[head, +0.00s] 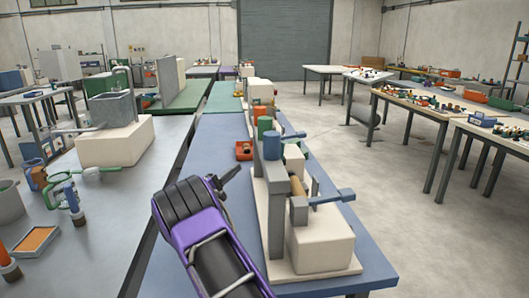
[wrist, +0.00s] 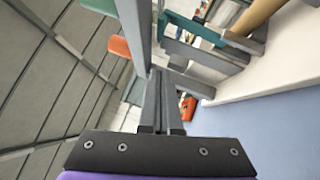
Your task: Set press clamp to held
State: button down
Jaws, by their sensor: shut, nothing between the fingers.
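A winding machine with a cream block (head: 322,240), a grey upright plate (head: 275,205), a tan roller (head: 297,186) and a blue-grey handle (head: 331,197) stands on the blue bench. I cannot tell for certain which part is the press clamp, or its setting. My gripper (head: 230,176) is shut and empty, left of the machine's upright plate. In the wrist view my shut fingers (wrist: 159,78) point toward a grey bar (wrist: 134,25) and a teal part (wrist: 190,28). The tan roller (wrist: 256,14) shows at the upper right there. Whether the fingertips touch anything is unclear.
The blue bench (head: 335,262) has an orange-red tray (head: 244,151) beyond my gripper. A grey table (head: 120,215) with a basin (head: 113,108) and several tools lies to the left across a narrow gap. Open floor (head: 400,215) lies to the right.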

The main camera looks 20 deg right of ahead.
jog(key=s+d+x, duration=0.1)
jog(key=s+x, duration=0.1)
jog(key=x, duration=1)
jog(key=shift+d+r, duration=0.4)
jog(key=shift+r, duration=0.1)
jog(key=shift+d, duration=0.1)
jog(key=shift+s+d+r+m+g+y+b, duration=0.1)
jog(key=shift+d+r+m+g+y+b, duration=0.1)
jog(key=shift+d+m+b, duration=0.15)
jog(key=shift+s+d+r+m+g+y+b, duration=0.1)
jog(key=shift+s+d+r+m+g+b, duration=0.1)
jog(key=shift+d+m, duration=0.2)
